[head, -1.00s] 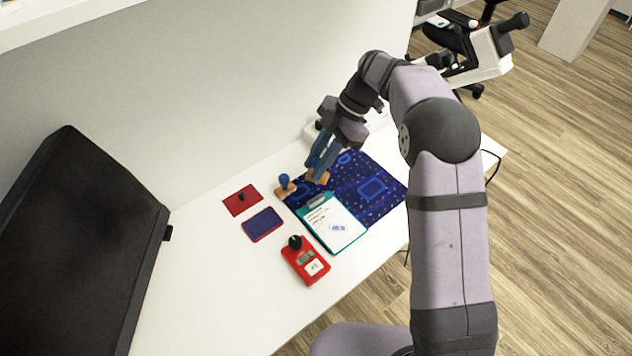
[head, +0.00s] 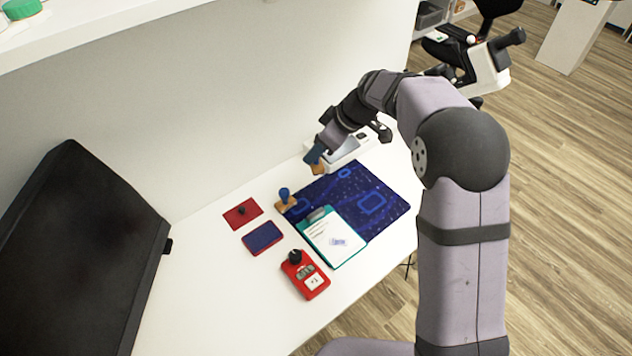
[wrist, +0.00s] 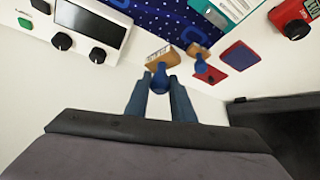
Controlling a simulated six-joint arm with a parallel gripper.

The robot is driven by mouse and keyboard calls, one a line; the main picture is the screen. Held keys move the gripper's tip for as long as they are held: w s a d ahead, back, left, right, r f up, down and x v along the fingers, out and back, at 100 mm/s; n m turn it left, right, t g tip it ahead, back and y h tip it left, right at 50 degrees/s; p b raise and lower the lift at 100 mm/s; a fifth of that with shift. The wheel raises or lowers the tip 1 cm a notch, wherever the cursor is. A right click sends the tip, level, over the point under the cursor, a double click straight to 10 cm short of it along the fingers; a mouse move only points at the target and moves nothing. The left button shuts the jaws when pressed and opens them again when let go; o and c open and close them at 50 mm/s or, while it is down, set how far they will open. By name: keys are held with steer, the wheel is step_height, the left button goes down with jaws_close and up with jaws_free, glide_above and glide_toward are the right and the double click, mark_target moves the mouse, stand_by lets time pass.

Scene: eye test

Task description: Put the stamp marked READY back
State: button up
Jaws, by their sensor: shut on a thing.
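My gripper (head: 315,157) is shut on a stamp with a wooden base (head: 319,169) and a blue handle. In the wrist view, my fingers (wrist: 159,84) close on the round blue handle, and the held stamp's wooden base (wrist: 161,57) bears a pale label with dark lettering that I cannot read. In the head view the held stamp appears in the air near the mat's back edge. A second stamp (head: 285,199) with a blue handle and wooden base stands at the mat's left corner; it also shows in the wrist view (wrist: 196,52).
A dark blue patterned mat (head: 385,187) lies on the white desk. A teal clipboard (head: 333,238) with stamped paper overlaps it. Left and front are a red plate (head: 236,217), an ink pad (head: 262,238) and a red device (head: 306,277). A white knobbed device (wrist: 118,45) is behind.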

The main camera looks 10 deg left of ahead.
steer(key=shift+f+p, duration=0.55)
steer(key=shift+f, duration=3.9)
steer(key=shift+f+b, duration=0.2)
steer(key=shift+b, duration=0.15)
steer(key=o, duration=0.8)
steer(key=shift+r, duration=0.1)
steer(key=shift+o, duration=0.2)
steer(key=shift+r+p, duration=0.15)
steer(key=shift+p, duration=0.15)
steer(key=shift+d+r, duration=0.1)
steer(key=shift+r, duration=0.05)
steer(key=b+v, duration=0.1)
steer(key=v, duration=1)
steer(key=shift+r+b, duration=0.25)
steer(key=shift+b, duration=0.05)
steer(key=shift+s+d, duration=0.1)
steer(key=shift+d, duration=0.05)
